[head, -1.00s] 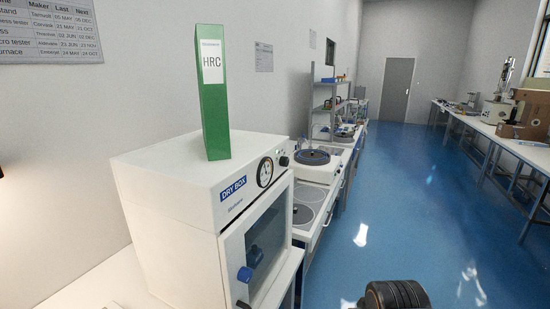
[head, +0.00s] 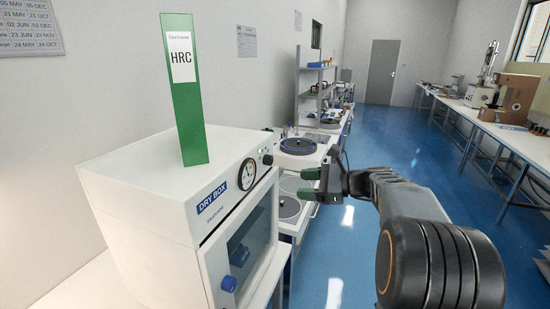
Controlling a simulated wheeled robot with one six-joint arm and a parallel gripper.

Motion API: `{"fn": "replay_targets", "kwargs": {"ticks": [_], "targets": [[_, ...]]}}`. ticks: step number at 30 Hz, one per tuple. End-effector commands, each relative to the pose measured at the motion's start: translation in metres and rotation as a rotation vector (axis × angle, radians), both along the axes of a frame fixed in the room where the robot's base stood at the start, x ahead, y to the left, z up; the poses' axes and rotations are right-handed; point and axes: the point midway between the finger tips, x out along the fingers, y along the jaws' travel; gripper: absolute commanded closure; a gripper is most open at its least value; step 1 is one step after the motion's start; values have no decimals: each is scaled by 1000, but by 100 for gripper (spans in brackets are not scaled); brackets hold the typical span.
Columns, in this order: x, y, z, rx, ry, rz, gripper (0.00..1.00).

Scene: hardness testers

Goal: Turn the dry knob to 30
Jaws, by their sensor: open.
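The white dry box (head: 140,200) stands on a bench at the left, with a blue DRY BOX label on its front. A round dial gauge (head: 247,174) sits on its upper front. A small dark knob (head: 268,159) is just right of the gauge; its setting is too small to read. My gripper (head: 309,184) is open and empty, with green-padded fingertips. In the picture it is to the right of the knob and a little lower, apart from the box.
A green HRC binder (head: 187,110) stands upright on the box. Polishing machines (head: 298,146) are on the bench beyond. The blue floor (head: 390,140) at the right is clear.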

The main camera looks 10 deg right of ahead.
Motion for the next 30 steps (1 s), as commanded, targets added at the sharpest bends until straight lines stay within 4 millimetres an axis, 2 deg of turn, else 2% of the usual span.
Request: {"fn": "replay_targets", "kwargs": {"ticks": [1,3,6,8,11,21,30], "targets": [[8,-15,9,71,2,-30,41],[14,-30,18,150,-1,-56,41],[21,-39,27,216,-5,-75,41],[25,-39,29,235,-5,-79,41],[33,-29,31,245,-6,-81,41],[71,24,31,242,-7,-81,41],[94,55,30,240,-8,-82,41]]}}
